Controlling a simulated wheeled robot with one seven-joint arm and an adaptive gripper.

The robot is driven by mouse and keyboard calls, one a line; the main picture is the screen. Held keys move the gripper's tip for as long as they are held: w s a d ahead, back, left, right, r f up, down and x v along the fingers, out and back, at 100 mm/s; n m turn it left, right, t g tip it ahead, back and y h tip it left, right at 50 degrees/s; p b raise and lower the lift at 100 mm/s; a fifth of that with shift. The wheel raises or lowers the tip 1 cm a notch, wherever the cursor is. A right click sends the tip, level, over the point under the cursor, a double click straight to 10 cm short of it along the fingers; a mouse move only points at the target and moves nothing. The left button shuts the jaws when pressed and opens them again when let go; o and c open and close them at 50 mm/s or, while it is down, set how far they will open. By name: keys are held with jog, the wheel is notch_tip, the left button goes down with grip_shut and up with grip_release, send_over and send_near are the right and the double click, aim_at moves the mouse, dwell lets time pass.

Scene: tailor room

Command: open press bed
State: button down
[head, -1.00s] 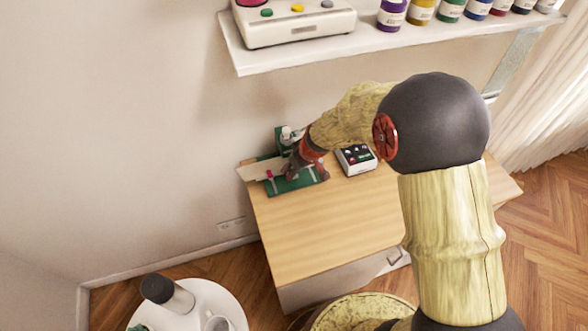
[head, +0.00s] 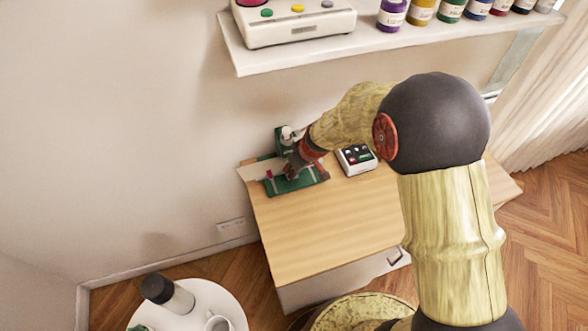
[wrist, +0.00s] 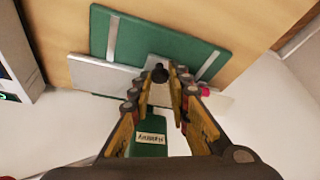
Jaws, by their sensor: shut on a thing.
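The press (head: 296,183) is a small green device with pale plates, at the back left corner of the wooden table, close to the wall. In the wrist view its green base plate (wrist: 165,45) has light metal strips, and a pale plate (wrist: 100,75) lies across it. A green block with a label (wrist: 150,135) shows between my fingers. My gripper hides part of the press in the head view.
A white control box (head: 356,158) stands on the wooden table (head: 325,225), right of the press. A shelf (head: 290,57) with a machine and several bottles hangs above. A round white table (head: 220,300) with a dark-lidded container is at lower left. The table's front is clear.

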jog(key=shift+s+d+b, duration=0.3)
jog(key=shift+s+b, duration=0.35)
jog(key=shift+s, duration=0.4)
jog(key=shift+s+d+b, duration=0.3)
jog(key=shift+s+b, duration=0.4)
jog(key=shift+s, duration=0.4)
jog(key=shift+s+d+b, duration=0.3)
jog(key=shift+s+b, duration=0.35)
jog(key=shift+s, duration=0.4)
jog(key=c, duration=1.7)
grip_release()
jog(key=v, duration=1.2)
